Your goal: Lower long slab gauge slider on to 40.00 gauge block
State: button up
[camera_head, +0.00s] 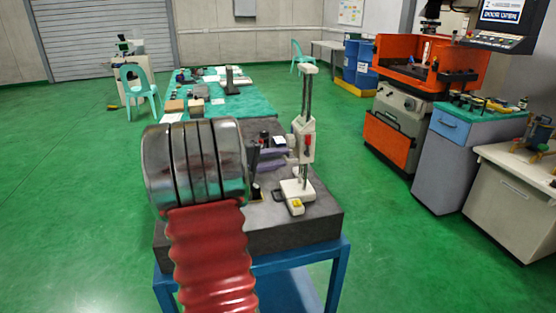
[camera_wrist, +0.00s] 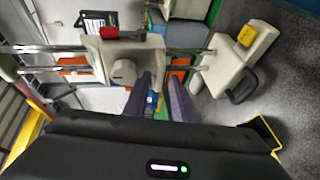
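The long slab gauge stands upright on a dark granite plate (camera_head: 325,212). Its cream slider (camera_head: 305,140) sits partway up two metal posts, well above the cream base (camera_head: 298,189). A small yellow block (camera_head: 296,205) rests on the base; I cannot read any marking on it. My arm hides part of the plate.
The granite plate sits on a blue stand (camera_head: 338,262). Small dark items lie near my gripper on the plate. Behind is a long table with a green cover (camera_head: 235,105). An orange machine (camera_head: 400,135) and a grey cabinet (camera_head: 440,165) stand at right. Green floor is open around the stand.

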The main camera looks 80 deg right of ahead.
grip_shut()
jog(key=shift+f, duration=2.9)
jog(key=shift+c, duration=0.2)
grip_release()
jog(key=shift+f, duration=0.1)
jog(key=shift+o, duration=1)
jog(key=shift+r, duration=0.2)
